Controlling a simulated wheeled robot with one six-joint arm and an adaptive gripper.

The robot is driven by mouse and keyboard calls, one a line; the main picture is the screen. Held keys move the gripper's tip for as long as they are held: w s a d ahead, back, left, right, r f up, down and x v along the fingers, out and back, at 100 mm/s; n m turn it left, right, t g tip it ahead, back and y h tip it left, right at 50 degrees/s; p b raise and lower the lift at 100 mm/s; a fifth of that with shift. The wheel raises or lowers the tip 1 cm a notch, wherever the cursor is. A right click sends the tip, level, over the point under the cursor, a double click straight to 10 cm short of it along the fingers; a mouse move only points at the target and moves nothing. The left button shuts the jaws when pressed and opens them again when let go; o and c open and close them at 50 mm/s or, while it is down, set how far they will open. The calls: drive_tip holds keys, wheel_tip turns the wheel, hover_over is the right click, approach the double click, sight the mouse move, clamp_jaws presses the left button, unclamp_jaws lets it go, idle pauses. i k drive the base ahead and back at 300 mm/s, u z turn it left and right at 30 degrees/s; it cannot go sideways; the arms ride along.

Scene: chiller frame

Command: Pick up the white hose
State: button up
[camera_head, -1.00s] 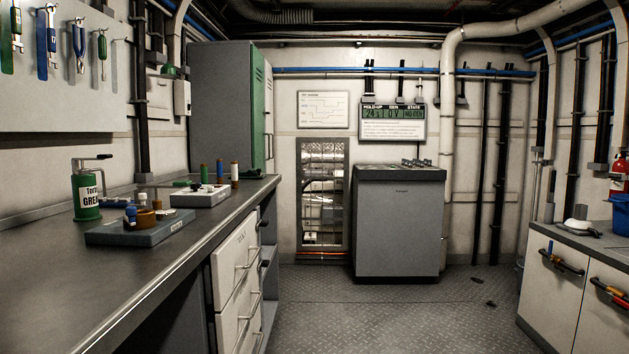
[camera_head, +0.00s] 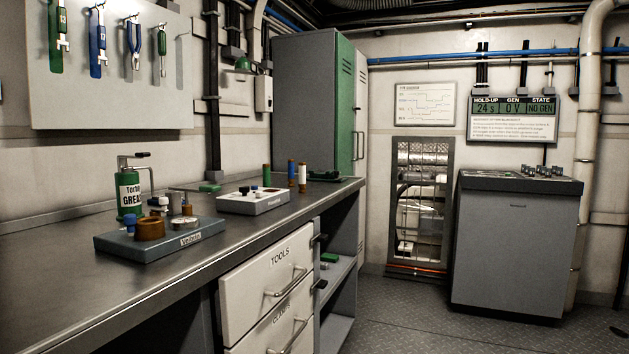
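No piece in view can be made out for certain as the white hose. A short white upright cylinder (camera_head: 302,176) with brown ends stands at the far end of the long workbench (camera_head: 75,295), and it may be that hose. Next to it stand a similar blue cylinder (camera_head: 291,172) and a brown-and-green one (camera_head: 266,176). My gripper is not in view.
Nearer on the bench are a grey block with fittings (camera_head: 160,243), a pale box (camera_head: 253,203) and a green grease can (camera_head: 130,195). Drawers (camera_head: 268,283) and open shelves lie below. A grey console (camera_head: 515,245) stands at the back right. The floor between (camera_head: 400,315) is clear.

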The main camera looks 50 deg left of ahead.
sight(301, 165)
drive_tip(key=u, duration=0.35)
drive_tip(key=i, duration=1.85)
drive_tip(key=u, duration=1.7)
drive_tip(key=i, duration=0.9)
drive_tip(key=u, duration=1)
